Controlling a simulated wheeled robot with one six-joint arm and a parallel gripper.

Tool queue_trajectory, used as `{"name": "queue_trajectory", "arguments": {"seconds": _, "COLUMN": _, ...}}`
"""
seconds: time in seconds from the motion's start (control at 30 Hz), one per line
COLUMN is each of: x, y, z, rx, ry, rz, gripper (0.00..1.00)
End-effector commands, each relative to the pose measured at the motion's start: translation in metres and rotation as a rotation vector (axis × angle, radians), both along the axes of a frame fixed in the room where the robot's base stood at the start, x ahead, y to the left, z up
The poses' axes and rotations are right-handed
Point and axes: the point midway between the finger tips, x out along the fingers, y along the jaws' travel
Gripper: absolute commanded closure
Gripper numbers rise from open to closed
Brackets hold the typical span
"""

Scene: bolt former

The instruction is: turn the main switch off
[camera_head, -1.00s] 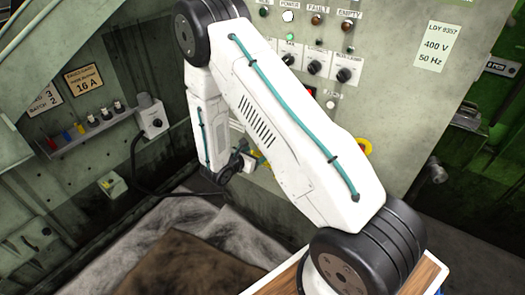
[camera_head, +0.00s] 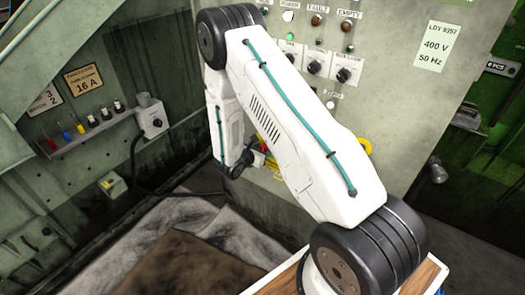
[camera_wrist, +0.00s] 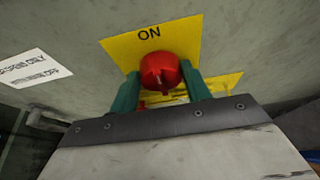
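The main switch has a red knob (camera_wrist: 160,70) on a yellow plate (camera_wrist: 118,48) marked ON, seen in the wrist view. My gripper (camera_wrist: 160,84) has its two green fingers apart, one on each side of the knob. A small gap shows at the left finger; contact on the right cannot be told. In the head view my arm covers most of the switch, and only part of its yellow plate (camera_head: 268,148) shows beside the arm.
A white label (camera_wrist: 35,68) is left of the switch. The grey cabinet (camera_head: 400,110) carries lamps and black selector knobs (camera_head: 314,66) above. A yellow-ringed button (camera_head: 365,146) is partly hidden behind my arm. A tool shelf (camera_head: 90,132) is at left.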

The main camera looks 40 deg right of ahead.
Motion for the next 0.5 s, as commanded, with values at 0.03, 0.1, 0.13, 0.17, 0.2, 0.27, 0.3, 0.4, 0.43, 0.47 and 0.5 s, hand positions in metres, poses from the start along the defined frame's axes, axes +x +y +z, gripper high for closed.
{"name": "queue_trajectory", "arguments": {"seconds": 0.03, "x": 0.0000, "y": 0.0002, "z": 0.0002, "rx": 0.000, "ry": 0.001, "rz": 0.000, "gripper": 0.75}}
{"name": "queue_trajectory", "arguments": {"seconds": 0.1, "x": 0.0002, "y": 0.0004, "z": 0.0001, "rx": -0.002, "ry": 0.006, "rz": 0.000, "gripper": 0.75}}
{"name": "queue_trajectory", "arguments": {"seconds": 0.13, "x": 0.0003, "y": 0.0004, "z": 0.0001, "rx": -0.003, "ry": 0.009, "rz": 0.000, "gripper": 0.75}}
{"name": "queue_trajectory", "arguments": {"seconds": 0.17, "x": 0.0004, "y": 0.0004, "z": 0.0001, "rx": -0.005, "ry": 0.014, "rz": 0.000, "gripper": 0.75}}
{"name": "queue_trajectory", "arguments": {"seconds": 0.2, "x": 0.0006, "y": 0.0006, "z": 0.0002, "rx": -0.009, "ry": 0.024, "rz": 0.001, "gripper": 0.75}}
{"name": "queue_trajectory", "arguments": {"seconds": 0.27, "x": 0.0011, "y": 0.0008, "z": 0.0002, "rx": -0.015, "ry": 0.042, "rz": 0.000, "gripper": 0.75}}
{"name": "queue_trajectory", "arguments": {"seconds": 0.3, "x": 0.0013, "y": 0.0009, "z": 0.0002, "rx": -0.021, "ry": 0.058, "rz": 0.000, "gripper": 0.75}}
{"name": "queue_trajectory", "arguments": {"seconds": 0.4, "x": 0.0025, "y": 0.0012, "z": 0.0001, "rx": -0.041, "ry": 0.109, "rz": -0.001, "gripper": 0.75}}
{"name": "queue_trajectory", "arguments": {"seconds": 0.43, "x": 0.0027, "y": 0.0013, "z": 0.0000, "rx": -0.047, "ry": 0.128, "rz": 0.000, "gripper": 0.75}}
{"name": "queue_trajectory", "arguments": {"seconds": 0.47, "x": 0.0031, "y": 0.0015, "z": -0.0001, "rx": -0.054, "ry": 0.149, "rz": 0.001, "gripper": 0.75}}
{"name": "queue_trajectory", "arguments": {"seconds": 0.5, "x": 0.0035, "y": 0.0015, "z": -0.0001, "rx": -0.065, "ry": 0.178, "rz": 0.000, "gripper": 0.75}}
